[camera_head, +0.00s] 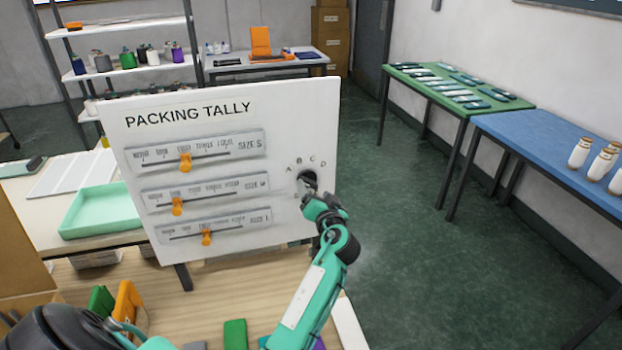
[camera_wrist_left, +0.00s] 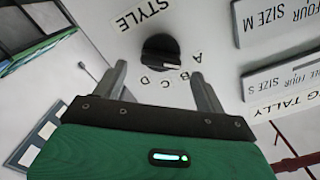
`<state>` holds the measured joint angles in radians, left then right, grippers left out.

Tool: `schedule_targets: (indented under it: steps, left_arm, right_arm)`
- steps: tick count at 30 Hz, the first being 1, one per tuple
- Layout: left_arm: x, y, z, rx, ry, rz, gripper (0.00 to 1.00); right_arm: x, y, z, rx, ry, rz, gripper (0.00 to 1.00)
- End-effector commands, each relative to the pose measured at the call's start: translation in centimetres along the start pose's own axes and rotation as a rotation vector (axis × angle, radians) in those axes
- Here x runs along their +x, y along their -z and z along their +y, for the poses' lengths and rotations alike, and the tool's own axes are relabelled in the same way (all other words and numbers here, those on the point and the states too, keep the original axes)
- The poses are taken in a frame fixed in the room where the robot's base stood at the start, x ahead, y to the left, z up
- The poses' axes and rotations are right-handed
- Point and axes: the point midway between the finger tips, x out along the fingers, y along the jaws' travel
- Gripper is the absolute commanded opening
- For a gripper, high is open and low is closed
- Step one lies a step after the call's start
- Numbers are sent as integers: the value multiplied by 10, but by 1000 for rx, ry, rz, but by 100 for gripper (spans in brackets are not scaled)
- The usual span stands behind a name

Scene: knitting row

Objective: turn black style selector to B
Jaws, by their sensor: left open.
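The black style selector (camera_head: 307,178) is a round knob on the right part of a white board headed PACKING TALLY, with letters A to D around it. In the left wrist view the knob (camera_wrist_left: 158,47) shows a white mark (camera_wrist_left: 172,66) on the side towards A and B; I cannot tell which letter it meets exactly. My right gripper is not in view.
The white board (camera_head: 285,115) also carries three sliders with orange handles, the upper one (camera_head: 185,162) marked SIZE S. A mint tray (camera_head: 101,211) lies behind left. Orange and green pieces (camera_head: 128,300) stand on the wooden table below. Green floor is free at right.

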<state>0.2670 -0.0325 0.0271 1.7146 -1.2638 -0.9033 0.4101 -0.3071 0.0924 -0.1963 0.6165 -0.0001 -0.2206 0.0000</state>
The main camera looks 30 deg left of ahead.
Motion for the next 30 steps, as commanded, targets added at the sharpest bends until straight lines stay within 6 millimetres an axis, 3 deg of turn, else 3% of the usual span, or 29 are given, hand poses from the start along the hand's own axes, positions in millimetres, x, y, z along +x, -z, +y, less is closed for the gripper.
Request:
schedule_targets:
  steps: [3, 9, 19, 26, 30]
  left_arm:
    - [21, 3, -2, 2, 1, 0, 73]
    - [39, 1, 0, 0, 0, 0, 73]
    - [43, 0, 0, -1, 0, 0, 73]
    - [42, 0, 0, -1, -1, 0, 30]
    - [42, 0, 0, 2, -1, 0, 28]
  right_arm:
    - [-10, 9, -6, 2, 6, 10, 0]
    - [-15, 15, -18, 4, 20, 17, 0]
    - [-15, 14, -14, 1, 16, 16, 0]
    - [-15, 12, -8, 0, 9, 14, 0]
    - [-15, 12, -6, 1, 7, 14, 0]
